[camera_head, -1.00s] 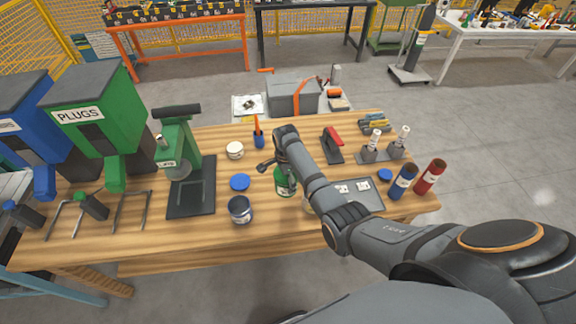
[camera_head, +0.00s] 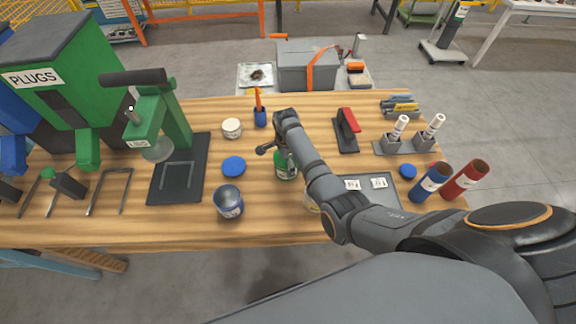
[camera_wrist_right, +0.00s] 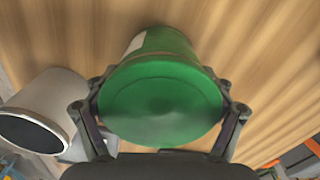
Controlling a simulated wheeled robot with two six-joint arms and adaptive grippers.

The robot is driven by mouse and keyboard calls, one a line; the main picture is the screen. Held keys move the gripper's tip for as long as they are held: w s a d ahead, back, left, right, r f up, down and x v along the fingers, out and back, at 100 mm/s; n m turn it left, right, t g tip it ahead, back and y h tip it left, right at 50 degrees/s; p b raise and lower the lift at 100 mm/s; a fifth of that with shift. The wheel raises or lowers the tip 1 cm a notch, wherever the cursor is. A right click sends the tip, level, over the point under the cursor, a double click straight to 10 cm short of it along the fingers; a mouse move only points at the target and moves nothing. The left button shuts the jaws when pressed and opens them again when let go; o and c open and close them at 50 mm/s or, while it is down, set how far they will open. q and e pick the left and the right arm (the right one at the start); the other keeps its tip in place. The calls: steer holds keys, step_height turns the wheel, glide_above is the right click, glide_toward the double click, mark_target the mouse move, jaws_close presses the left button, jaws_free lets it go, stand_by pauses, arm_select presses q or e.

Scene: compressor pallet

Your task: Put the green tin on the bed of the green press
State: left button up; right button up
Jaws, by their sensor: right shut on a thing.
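The green tin (camera_head: 285,170) is at the middle of the bench, partly covered by my right arm. In the right wrist view the green tin (camera_wrist_right: 160,100) sits between the two fingers of my right gripper (camera_wrist_right: 162,112), which is shut on it. I cannot tell whether the tin touches the bench. The green press (camera_head: 152,115) stands to the left of it, with a flat dark bed (camera_head: 190,190) that is bare apart from a square outline. My left gripper is not in view.
Between the tin and the press are a blue disc (camera_head: 233,166), a blue-grey tin (camera_head: 229,204) and a white tin (camera_head: 232,128). An orange-handled tool in a blue holder (camera_head: 260,116) stands behind. A red-handled stapler-like tool (camera_head: 347,130) and blue and red tubes (camera_head: 432,181) are to the right.

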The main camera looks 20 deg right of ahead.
steer(key=shift+s+r, duration=0.1)
steer(key=shift+s, duration=0.05)
steer(key=shift+s+a, duration=0.1)
steer(key=o, duration=0.9)
steer(key=shift+a, duration=0.2)
steer(key=shift+o, duration=1.4)
steer(key=shift+d+f, duration=0.1)
steer(key=shift+f, duration=0.1)
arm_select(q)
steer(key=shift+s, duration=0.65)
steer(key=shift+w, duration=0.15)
arm_select(e)
steer(key=shift+r, duration=0.1)
steer(key=shift+r, duration=0.15)
arm_select(q)
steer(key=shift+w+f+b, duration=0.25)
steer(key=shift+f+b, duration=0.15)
steer(key=shift+b, duration=0.05)
arm_select(e)
step_height(320, 180, up, 12)
steer(key=shift+r, duration=0.1)
